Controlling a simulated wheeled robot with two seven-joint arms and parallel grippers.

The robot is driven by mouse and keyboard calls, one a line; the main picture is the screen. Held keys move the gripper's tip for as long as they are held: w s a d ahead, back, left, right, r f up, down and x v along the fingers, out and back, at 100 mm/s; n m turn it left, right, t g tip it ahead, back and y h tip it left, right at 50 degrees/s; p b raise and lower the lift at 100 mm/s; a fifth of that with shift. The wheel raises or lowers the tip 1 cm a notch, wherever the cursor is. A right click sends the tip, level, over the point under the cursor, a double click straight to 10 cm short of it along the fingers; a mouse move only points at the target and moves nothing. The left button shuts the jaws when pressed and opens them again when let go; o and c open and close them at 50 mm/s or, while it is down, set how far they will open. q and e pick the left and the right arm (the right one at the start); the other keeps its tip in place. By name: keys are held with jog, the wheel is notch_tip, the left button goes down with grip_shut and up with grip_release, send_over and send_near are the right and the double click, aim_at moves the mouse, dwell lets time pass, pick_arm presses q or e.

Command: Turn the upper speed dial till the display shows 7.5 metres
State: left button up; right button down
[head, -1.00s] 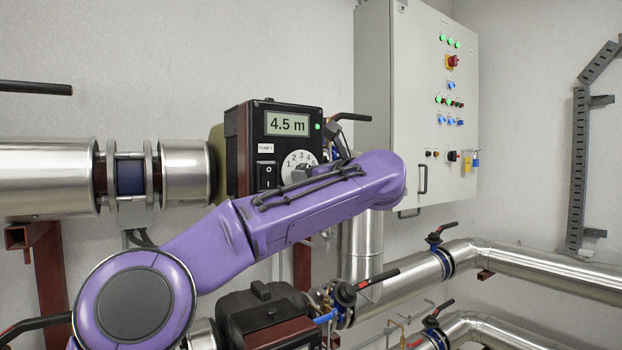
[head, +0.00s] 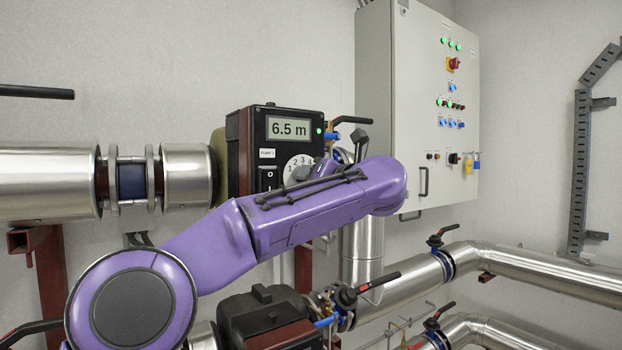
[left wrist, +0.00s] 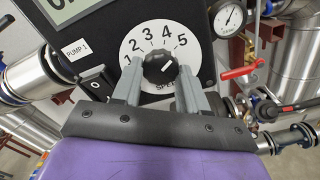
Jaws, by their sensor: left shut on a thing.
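The upper pump's black control box (head: 249,160) carries a display (head: 289,129) that reads 6.5 m. Its round white speed dial plate (head: 297,167) is partly hidden behind my left arm in the head view. In the left wrist view the plate (left wrist: 137,41) shows numbers 1 to 5 around a black knob (left wrist: 160,66). The knob's white mark points to the upper right, towards the 5. My left gripper (left wrist: 158,78) has its two grey fingers on either side of the knob and is shut on it. My right gripper is not in view.
A rocker switch (head: 268,179) sits left of the dial. A round gauge (left wrist: 230,18) and a red lever (left wrist: 240,72) are right of the box. A grey cabinet (head: 400,100) stands behind to the right, and a lower pump (head: 262,312) sits below my arm.

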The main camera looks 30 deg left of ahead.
pick_arm(q)
jog(key=shift+r, duration=0.3)
jog(key=o, duration=0.8)
jog(key=shift+o, duration=1.4)
jog(key=shift+d+f, duration=0.1)
jog(key=shift+f, duration=0.05)
jog(key=b+v, duration=0.3)
jog(key=v, duration=0.7)
jog(key=shift+d+b, duration=0.2)
jog(key=shift+b, duration=0.1)
jog(key=shift+f, duration=0.1)
